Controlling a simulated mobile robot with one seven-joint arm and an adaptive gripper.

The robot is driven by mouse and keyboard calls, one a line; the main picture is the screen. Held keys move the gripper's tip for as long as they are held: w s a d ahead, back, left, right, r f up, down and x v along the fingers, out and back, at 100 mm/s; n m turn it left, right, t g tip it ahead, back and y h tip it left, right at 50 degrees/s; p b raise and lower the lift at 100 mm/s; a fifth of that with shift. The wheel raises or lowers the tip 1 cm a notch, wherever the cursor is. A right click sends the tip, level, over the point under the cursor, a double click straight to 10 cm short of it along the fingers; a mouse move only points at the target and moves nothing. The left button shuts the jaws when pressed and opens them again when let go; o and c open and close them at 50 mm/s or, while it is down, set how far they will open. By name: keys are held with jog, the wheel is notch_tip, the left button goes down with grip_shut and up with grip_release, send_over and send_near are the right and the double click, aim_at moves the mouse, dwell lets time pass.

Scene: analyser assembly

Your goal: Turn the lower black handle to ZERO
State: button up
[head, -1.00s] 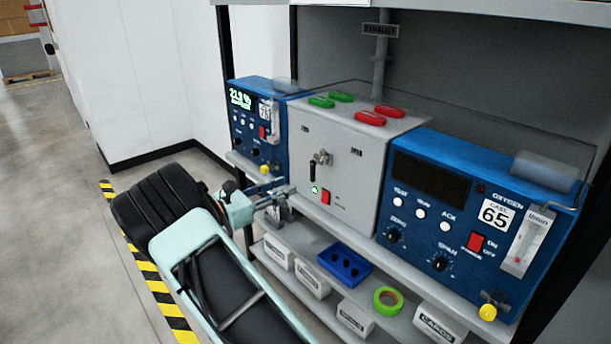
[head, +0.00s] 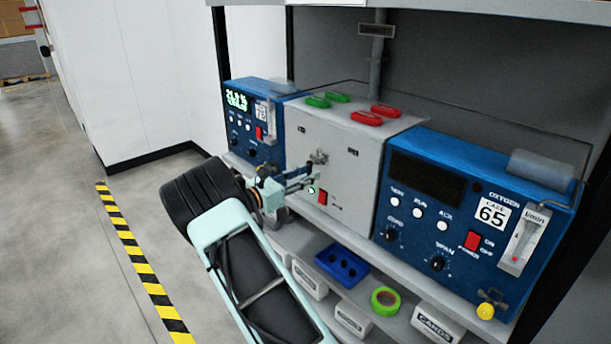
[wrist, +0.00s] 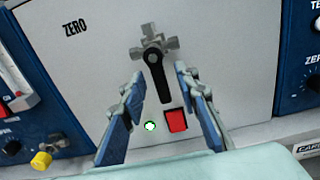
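The black handle (wrist: 155,70) hangs almost straight down from a metal valve (wrist: 150,42) on the grey panel in the wrist view. The word ZERO (wrist: 75,27) is printed on the panel, up and to the left of the valve. My gripper (wrist: 160,82) is open, with one blue-padded finger on each side of the handle's lower part and visible gaps between. I cannot tell how deep the fingertips reach. In the head view my gripper (head: 308,178) is in front of the panel, just below the valve (head: 319,157), and hides most of the handle.
A red switch (wrist: 176,120) and a lit green lamp (wrist: 151,126) sit below the handle. Blue analysers stand left (head: 262,140) and right (head: 455,210) of the grey box (head: 355,165). Red and green tags lie on top. A shelf below holds a blue tray (head: 341,263) and boxes.

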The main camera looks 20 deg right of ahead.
grip_shut()
dwell(0.4)
jog(key=shift+w+a+r+m+b, duration=0.2)
jog(key=shift+w+r+m+b, duration=0.25)
jog(key=shift+m+b, duration=2.55)
jog(key=shift+w+a+r+m+b, duration=0.15)
jog(key=shift+w+r+m+b, duration=0.35)
jog(key=shift+m+b, duration=2.45)
jog(key=shift+w+a+r+m+b, duration=0.2)
jog(key=shift+w+r+m+b, duration=0.25)
jog(key=shift+m+b, duration=2.55)
